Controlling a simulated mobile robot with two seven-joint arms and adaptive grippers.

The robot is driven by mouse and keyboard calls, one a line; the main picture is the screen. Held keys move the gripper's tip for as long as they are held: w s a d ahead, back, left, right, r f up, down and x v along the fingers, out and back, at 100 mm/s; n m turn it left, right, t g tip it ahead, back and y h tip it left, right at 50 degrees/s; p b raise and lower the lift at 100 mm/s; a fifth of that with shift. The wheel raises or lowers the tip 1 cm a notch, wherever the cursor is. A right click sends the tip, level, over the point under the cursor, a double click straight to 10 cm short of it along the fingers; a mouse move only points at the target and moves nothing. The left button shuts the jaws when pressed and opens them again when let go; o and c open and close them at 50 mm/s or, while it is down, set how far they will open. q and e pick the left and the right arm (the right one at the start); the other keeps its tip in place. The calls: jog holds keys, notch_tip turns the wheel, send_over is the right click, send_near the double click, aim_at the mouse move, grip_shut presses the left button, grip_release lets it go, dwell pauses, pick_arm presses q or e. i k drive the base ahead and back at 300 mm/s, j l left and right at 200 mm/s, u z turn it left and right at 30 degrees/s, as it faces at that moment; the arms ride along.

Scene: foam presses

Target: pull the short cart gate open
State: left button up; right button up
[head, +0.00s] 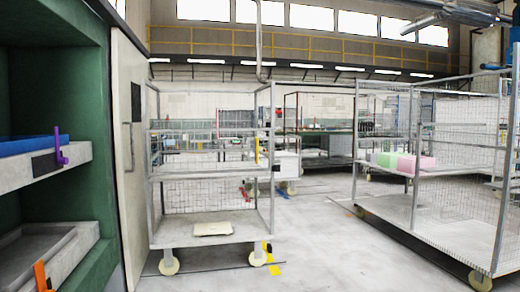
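A short metal cart (205,228) with wire mesh sides stands left of centre. It has a bottom deck and two shelves above, and it rests on cream wheels. A pale flat slab (212,229) lies on its bottom deck. A yellow strip (257,150) shows by its right side, and a yellow piece is at its lower right corner. I cannot clearly make out which panel is its gate, or whether it is open or shut. Neither of my grippers is in view.
A green press (92,180) with a pale door panel (130,150) stands close at the left. A long mesh cart (400,208) at the right carries green and pink foam blocks (405,162). Grey floor (320,240) between the carts is clear.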

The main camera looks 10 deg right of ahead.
aim_at(150, 157)
jog(key=i+z, duration=0.1)
jog(key=i, duration=0.4)
jog(key=i+j+z, duration=0.15)
jog(key=i, duration=0.3)
jog(key=i+j+z, duration=0.1)
jog(key=i, duration=0.4)
jog(key=i+j+z, duration=0.1)
jog(key=i, duration=0.35)
jog(key=i+j+z, duration=0.15)
jog(key=i+j, duration=0.15)
jog(key=i, duration=0.15)
jog(key=i+j+z, duration=0.1)
jog(key=i+j, duration=0.2)
jog(key=i, duration=0.15)
